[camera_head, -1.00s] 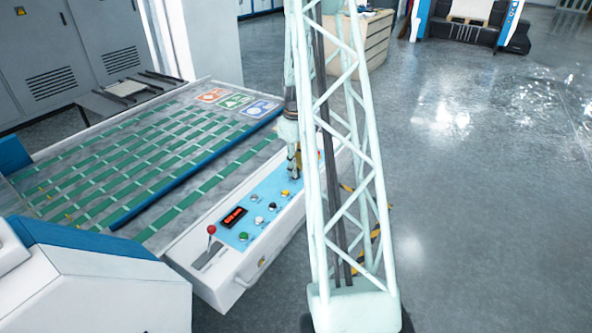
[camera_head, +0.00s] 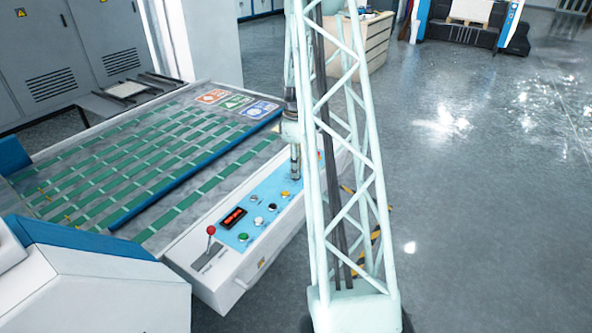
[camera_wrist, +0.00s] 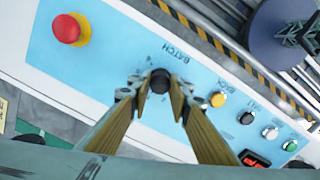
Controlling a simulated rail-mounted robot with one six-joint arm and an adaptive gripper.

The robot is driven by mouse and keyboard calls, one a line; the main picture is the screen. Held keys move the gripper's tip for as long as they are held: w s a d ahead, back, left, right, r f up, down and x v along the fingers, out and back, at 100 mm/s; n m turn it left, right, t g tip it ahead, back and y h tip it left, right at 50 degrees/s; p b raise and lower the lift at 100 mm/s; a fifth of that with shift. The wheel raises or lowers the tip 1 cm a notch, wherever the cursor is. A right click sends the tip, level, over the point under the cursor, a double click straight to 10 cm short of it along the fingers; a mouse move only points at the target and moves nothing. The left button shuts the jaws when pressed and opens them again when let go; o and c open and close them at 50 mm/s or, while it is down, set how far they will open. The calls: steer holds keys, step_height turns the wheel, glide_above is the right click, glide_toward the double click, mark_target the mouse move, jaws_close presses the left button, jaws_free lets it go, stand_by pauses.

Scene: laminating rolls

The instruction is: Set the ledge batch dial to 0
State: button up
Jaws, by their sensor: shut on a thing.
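The batch dial (camera_wrist: 159,80) is a small dark round knob on the light blue panel (camera_wrist: 120,55), under the printed word BATCH in the wrist view. My gripper (camera_wrist: 157,95) has its two fingertips on either side of the dial and is shut on it. In the head view my gripper (camera_head: 295,172) points down at the panel on the machine's front ledge (camera_head: 215,262). The dial is hidden there behind the gripper. I cannot read the dial's setting. A red lit display (camera_head: 233,217) sits farther left on the panel; its digits are too small to read.
A red mushroom button (camera_wrist: 68,29) lies on one side of the dial. A yellow button (camera_wrist: 218,99) and several other buttons lie on the other side. A red-knobbed lever (camera_head: 211,231) stands at the ledge's left end. Open floor (camera_head: 480,200) lies to the right.

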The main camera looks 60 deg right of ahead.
steer(key=o, duration=0.8)
steer(key=shift+o, duration=0.2)
steer(key=shift+r, duration=0.15)
step_height(320, 180, up, 12)
stand_by(0.5)
stand_by(0.3)
stand_by(0.4)
